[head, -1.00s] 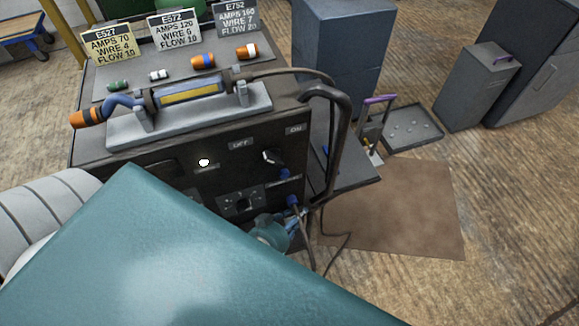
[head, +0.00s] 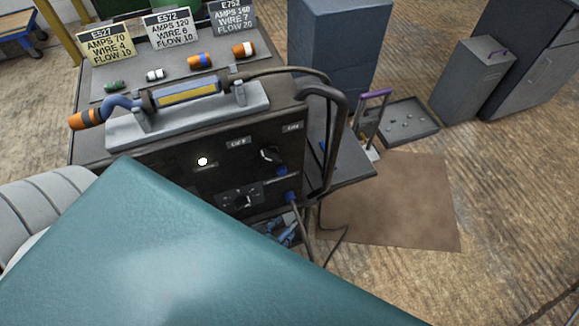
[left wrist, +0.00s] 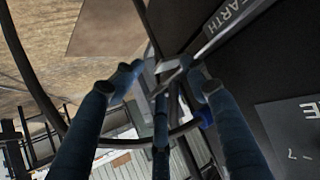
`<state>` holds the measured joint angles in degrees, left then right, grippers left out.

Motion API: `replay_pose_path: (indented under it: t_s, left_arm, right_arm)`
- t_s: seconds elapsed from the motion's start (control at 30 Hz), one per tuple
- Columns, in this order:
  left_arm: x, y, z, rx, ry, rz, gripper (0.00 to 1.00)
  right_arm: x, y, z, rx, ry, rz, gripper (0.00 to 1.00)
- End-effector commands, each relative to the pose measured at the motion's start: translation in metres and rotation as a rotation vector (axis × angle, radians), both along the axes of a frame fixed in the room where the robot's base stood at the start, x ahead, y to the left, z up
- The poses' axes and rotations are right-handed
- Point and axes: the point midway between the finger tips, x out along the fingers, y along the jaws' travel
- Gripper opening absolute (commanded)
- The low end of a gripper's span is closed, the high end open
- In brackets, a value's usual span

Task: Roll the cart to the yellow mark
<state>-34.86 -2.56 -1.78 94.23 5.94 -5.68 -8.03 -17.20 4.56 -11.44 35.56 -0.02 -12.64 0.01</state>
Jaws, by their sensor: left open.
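The dark cart (head: 140,170) stands at the left middle of the head view, with a welding unit's panel of knobs and labels on its front and a bent black handle bar (head: 341,125) at its right side. My left gripper (head: 283,230) is low at the panel's lower right, partly hidden behind my own teal arm. In the left wrist view its dark blue fingers (left wrist: 165,82) are spread open. They are beside a dark panel marked EARTH (left wrist: 232,20) with a metal clamp-like part between or behind them; contact cannot be told. I see no yellow floor mark. My right gripper is not in view.
A brown mat (head: 400,205) lies on the floor right of the cart. Behind it are a shallow tray (head: 405,128), a blue-grey cabinet (head: 338,45) and a grey bin (head: 470,85). A cable (head: 335,238) hangs beside the cart. Floor at lower right is clear.

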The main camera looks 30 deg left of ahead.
Motion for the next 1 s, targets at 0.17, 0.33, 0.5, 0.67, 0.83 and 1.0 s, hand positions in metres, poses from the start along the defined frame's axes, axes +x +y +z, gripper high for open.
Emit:
replay_pose_path:
  t_s: [0.17, 0.33, 0.5, 0.67, 0.83, 1.0]
  left_arm:
    - [-0.010, -0.004, 0.004, 0.001, -0.007, 0.000, 0.47]
    - [-0.020, -0.007, 0.005, 0.001, -0.010, 0.000, 0.47]
    - [-0.032, -0.010, 0.005, 0.000, -0.011, -0.001, 0.47]
    - [-0.042, -0.013, 0.005, -0.001, -0.012, 0.000, 0.47]
    - [-0.053, -0.017, 0.006, 0.000, -0.012, 0.000, 0.47]
    - [-0.065, -0.020, 0.005, 0.000, -0.013, 0.000, 0.47]
  right_arm:
    - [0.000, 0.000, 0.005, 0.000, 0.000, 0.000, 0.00]
    - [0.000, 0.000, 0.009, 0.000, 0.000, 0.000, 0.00]
    - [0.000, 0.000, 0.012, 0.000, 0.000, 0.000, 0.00]
    - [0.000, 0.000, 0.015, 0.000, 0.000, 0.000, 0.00]
    - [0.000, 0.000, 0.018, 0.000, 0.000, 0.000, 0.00]
    - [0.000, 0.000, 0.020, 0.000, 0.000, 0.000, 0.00]
